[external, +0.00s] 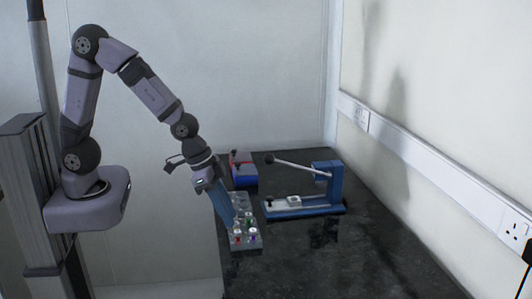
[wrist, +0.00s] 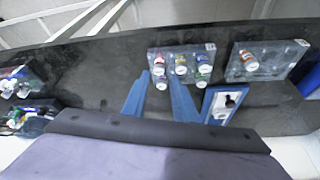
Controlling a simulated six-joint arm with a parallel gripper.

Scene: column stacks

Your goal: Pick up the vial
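Several small vials with white caps and coloured labels stand in a clear rack (external: 246,246), below my gripper in the external view. The rack (wrist: 209,46) is near the middle of the wrist view. One vial (wrist: 161,85) shows between the fingertips in that view, with a gap on each side. Other vials (wrist: 180,69) are close by. My gripper (external: 232,222) has blue fingers pointing down at the rack. In the wrist view my gripper (wrist: 159,80) is open, its fingers apart. Which vial is meant, and how far the fingertips are above it, I cannot tell.
A second clear rack (wrist: 285,58) holds one vial with an orange label. A blue lever device (external: 328,185) stands right of the racks. A red and blue box (external: 243,172) is behind. Two bins with items show at the wrist view's left. The dark table's front is clear.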

